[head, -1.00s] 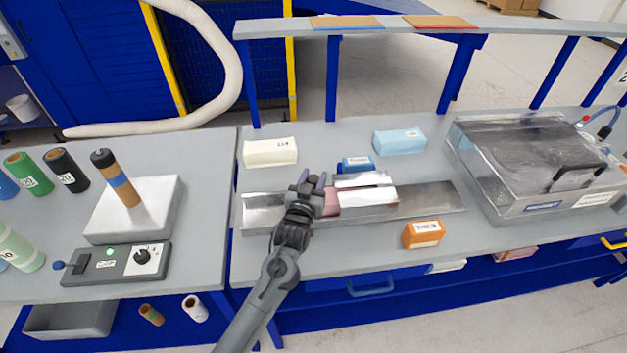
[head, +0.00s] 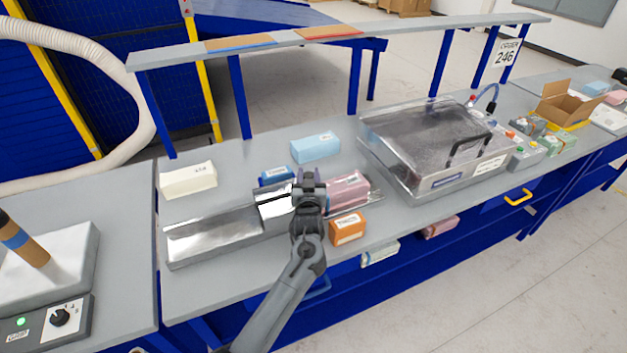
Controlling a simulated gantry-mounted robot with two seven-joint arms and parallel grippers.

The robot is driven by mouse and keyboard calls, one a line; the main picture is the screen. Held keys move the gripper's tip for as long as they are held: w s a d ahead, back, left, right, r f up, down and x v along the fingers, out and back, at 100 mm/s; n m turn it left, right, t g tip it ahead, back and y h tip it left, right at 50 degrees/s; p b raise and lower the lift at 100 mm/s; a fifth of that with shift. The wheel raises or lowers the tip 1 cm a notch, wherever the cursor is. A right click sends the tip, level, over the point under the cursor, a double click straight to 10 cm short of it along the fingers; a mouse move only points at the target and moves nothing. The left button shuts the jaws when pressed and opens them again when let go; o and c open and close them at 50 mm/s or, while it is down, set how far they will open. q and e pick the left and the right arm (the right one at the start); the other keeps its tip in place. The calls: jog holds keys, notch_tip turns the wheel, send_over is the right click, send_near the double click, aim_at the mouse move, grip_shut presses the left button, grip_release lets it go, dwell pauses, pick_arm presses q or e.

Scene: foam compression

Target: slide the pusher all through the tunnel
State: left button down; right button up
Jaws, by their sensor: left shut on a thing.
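The metal tunnel (head: 272,201) sits on the right part of the long metal channel (head: 215,236) on the bench. My left gripper (head: 309,178) is at the tunnel's right end. It is shut on the pusher, which is mostly hidden by the gripper. A pink foam block (head: 348,189) with a white label lies just right of the gripper, outside the tunnel, on the channel's right end. I cannot tell whether the pusher touches it. My right gripper is not in view.
An orange block (head: 347,228) lies close in front of the pink one. Blue (head: 276,176), light blue (head: 315,147) and cream (head: 188,180) blocks lie behind the channel. A clear-lidded metal chamber (head: 430,145) stands to the right. The channel's left part is empty.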

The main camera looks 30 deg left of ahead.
pick_arm(q)
jog(key=shift+w+r, duration=0.1)
jog(key=shift+r, duration=0.4)
jog(key=c, duration=0.9)
grip_release()
jog(key=shift+c, duration=0.2)
jog(key=shift+o, duration=0.8)
jog(key=shift+w+f, duration=0.1)
jog(key=shift+f, duration=0.1)
jog(key=shift+s+f, duration=0.1)
jog(key=shift+s, duration=0.15)
jog(key=p+v, duration=0.1)
jog(key=v, duration=0.9)
jog(key=shift+s+d, duration=0.15)
jog(key=shift+s, duration=0.05)
